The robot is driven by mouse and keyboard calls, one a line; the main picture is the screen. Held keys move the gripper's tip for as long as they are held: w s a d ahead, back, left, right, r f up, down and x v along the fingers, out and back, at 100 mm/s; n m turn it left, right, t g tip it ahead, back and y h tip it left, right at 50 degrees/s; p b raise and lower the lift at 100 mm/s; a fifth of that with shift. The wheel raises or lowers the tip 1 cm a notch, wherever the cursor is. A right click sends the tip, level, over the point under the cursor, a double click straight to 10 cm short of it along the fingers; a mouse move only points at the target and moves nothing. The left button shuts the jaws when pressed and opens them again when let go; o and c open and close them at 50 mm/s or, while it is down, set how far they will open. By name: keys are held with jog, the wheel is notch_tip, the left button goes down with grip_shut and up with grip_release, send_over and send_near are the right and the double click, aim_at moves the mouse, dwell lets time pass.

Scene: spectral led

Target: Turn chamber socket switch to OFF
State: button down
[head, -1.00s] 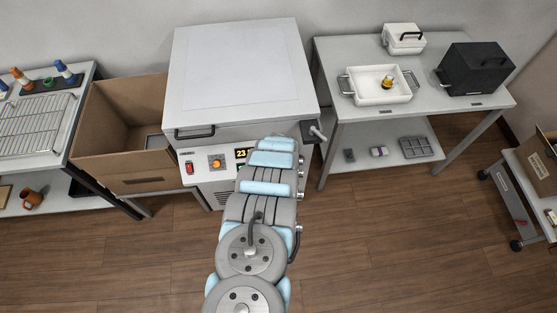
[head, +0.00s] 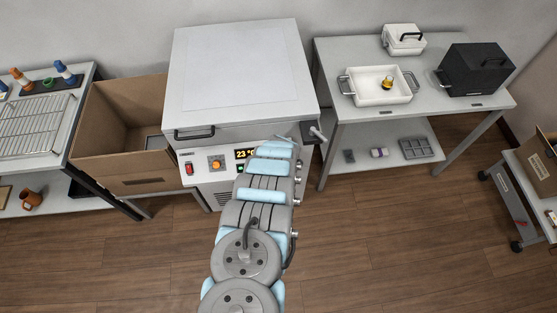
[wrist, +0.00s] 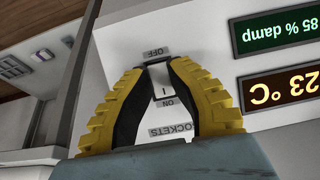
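The chamber (head: 245,75) is a white box with a closed lid in the head view. The socket switch (wrist: 160,80) is a pale rocker on its front panel, seen upside down in the wrist view. An OFF label (wrist: 155,52) is above it in the picture, with ON and SOCKETS labels below. My gripper (wrist: 161,68) has yellow-edged fingers that are partly apart, one on each side of the switch. I cannot tell whether they touch it. In the head view my arm hides the gripper and this switch.
The chamber front also has a red switch (head: 189,168), an orange knob (head: 216,164) and a lit display (head: 245,154). A cardboard box (head: 125,130) stands left of the chamber. A table (head: 440,110) with a white tray (head: 375,98) stands right. The floor in front is clear.

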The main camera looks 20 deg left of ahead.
jog(key=shift+d+t+p, duration=0.2)
jog(key=shift+t+p, duration=0.1)
jog(key=shift+p, duration=0.95)
jog(key=shift+f+t+y+p, duration=0.3)
jog(key=shift+t+y+p, duration=0.15)
jog(key=shift+p, duration=0.7)
jog(key=shift+a+f+t, duration=0.1)
jog(key=shift+t, duration=0.35)
jog(key=shift+s+f+y, duration=0.1)
jog(key=shift+y, duration=0.15)
jog(key=shift+t, duration=0.3)
jog(key=shift+s, duration=0.1)
